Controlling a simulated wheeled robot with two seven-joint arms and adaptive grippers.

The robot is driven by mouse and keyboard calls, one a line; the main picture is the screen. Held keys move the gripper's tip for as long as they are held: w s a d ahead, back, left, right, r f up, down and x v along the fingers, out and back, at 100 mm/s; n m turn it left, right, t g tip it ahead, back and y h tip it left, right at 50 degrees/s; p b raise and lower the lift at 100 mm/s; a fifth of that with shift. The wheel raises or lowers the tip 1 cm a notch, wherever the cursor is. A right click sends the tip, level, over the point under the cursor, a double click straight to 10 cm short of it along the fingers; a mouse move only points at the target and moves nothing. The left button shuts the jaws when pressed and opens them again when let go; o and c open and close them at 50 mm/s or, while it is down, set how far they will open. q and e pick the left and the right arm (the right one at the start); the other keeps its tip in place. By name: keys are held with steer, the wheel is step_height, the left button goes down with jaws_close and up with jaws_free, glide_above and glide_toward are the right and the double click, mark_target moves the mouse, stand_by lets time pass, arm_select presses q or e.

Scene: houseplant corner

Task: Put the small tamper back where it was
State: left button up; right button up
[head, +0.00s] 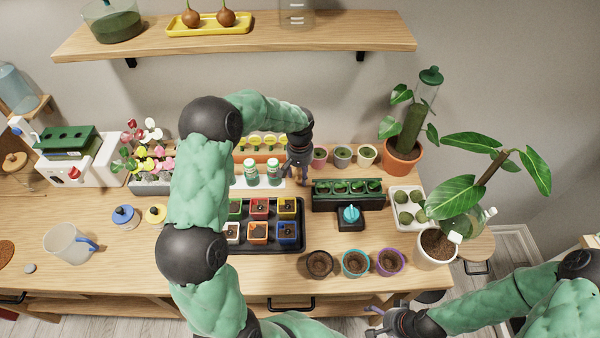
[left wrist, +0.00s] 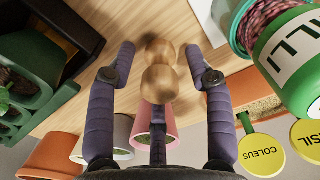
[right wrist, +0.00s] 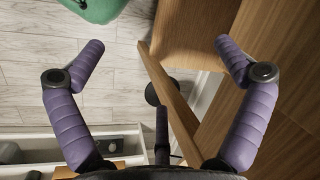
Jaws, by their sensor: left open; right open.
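The small tamper, a light wooden piece with two rounded knobs, shows in the left wrist view (left wrist: 158,75) standing on the wooden bench. My left gripper (head: 300,172) is open in the head view; in the left wrist view its purple fingers (left wrist: 159,55) are on either side of the tamper, with gaps between. In the head view the gripper largely hides the tamper. My right gripper (head: 375,322) is at the bench's front edge in the head view. In the right wrist view it is open and empty (right wrist: 160,50), above the floor and wooden furniture.
A black tray of coloured pots (head: 290,247) is in front. Yellow plant labels (left wrist: 262,155) are close by.

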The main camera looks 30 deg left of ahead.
mark_target(300, 170)
arm_select(q)
step_height(300, 170, up, 11)
steer(key=shift+r+p, duration=0.1)
steer(key=shift+p, duration=1.15)
steer(key=shift+r, duration=0.6)
